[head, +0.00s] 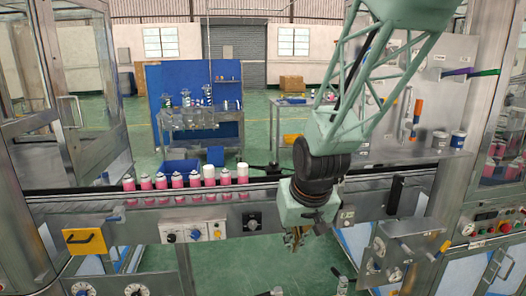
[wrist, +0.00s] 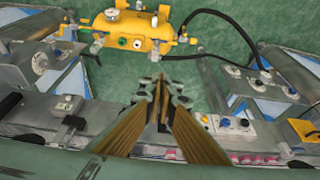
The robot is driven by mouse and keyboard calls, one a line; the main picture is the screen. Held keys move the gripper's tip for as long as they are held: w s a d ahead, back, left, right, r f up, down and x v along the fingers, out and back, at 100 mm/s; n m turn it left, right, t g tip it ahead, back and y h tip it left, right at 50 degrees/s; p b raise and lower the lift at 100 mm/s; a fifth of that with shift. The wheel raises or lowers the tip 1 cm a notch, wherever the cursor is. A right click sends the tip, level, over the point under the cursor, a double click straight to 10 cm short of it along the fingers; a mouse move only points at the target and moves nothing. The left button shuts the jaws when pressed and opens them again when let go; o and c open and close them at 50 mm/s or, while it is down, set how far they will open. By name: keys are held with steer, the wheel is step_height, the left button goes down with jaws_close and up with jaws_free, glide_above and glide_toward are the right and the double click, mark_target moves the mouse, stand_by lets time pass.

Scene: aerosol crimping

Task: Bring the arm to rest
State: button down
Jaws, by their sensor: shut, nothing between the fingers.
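My gripper (head: 296,238) hangs at the end of my green arm in the head view, in front of the conveyor and right of the row of cans. In the wrist view my gripper (wrist: 161,90) shows its two brown fingers running together, shut and empty. It points down over the green floor, with nothing touching its fingertips.
Several pink cans (head: 177,180) stand in a row on the conveyor (head: 80,212). A control panel (head: 196,232) sits on its front. The wrist view shows a yellow tank (wrist: 135,30) with hoses on the floor side. Glass-walled machines (head: 75,100) flank the conveyor.

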steer(key=s+d+r+m, duration=0.1)
steer(key=s+d+r, duration=0.3)
steer(key=s+r, duration=0.35)
steer(key=s+d+r, duration=0.4)
steer(key=s+r, duration=0.2)
steer(key=s, duration=0.2)
steer(key=s+d+r, duration=0.2)
steer(key=s, duration=0.8)
steer(key=s+d+r+m+h, duration=0.1)
steer(key=s+d+r, duration=0.1)
steer(key=s, duration=0.7)
steer(key=shift+s+d+r, duration=0.25)
steer(key=shift+s+d, duration=0.1)
steer(key=shift+s, duration=0.05)
